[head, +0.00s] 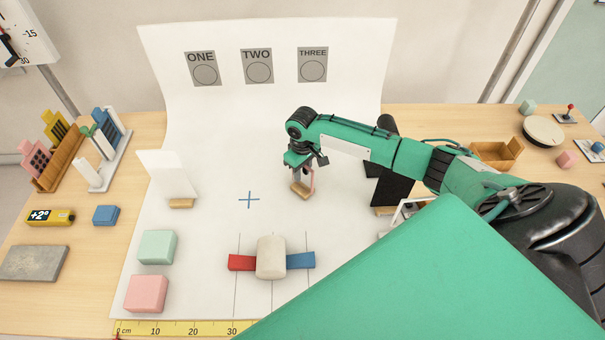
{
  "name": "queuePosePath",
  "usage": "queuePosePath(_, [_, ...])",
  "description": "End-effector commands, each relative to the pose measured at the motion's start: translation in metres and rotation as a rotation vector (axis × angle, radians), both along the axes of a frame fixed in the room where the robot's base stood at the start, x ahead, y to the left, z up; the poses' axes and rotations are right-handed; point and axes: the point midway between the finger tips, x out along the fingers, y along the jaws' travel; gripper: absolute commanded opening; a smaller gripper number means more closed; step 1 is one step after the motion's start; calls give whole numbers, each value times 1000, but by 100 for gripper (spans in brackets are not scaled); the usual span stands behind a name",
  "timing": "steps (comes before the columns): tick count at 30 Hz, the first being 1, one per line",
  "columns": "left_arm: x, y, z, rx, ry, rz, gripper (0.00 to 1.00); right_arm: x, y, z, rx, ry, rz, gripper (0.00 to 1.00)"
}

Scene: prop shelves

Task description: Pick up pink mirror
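The pink mirror (312,181) seems to be the thin pinkish upright piece on a small wooden foot, right of the blue cross on the white sheet. Little of its face shows. My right gripper (301,172) points down over it from above, with its fingers at the upright piece. The fingers and the mirror overlap, so I cannot tell whether they grip it. I cannot tell whether the foot touches the sheet. My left gripper is not in view.
A white panel (167,176) on a wooden foot stands left, and a black panel (392,188) stands right, close to my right arm. A cream block (271,257) lies between a red block (242,263) and a blue block (301,261) in front. The sheet around the blue cross is clear.

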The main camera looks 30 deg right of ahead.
Motion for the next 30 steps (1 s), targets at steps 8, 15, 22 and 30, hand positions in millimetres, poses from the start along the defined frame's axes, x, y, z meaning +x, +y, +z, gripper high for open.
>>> queuePosePath(8, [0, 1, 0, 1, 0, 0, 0, 0, 0, 0, 0, 0, 0, 11])
queuePosePath(15, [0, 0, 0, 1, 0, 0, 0, 0, 0, 0, 0, 0, 0, 0])
queuePosePath(22, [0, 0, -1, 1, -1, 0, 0, 0, 0, 1, 0, 0, 0, 0])
queuePosePath(30, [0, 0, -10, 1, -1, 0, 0, 1, -1, 13, 0, -4, 1, 0])
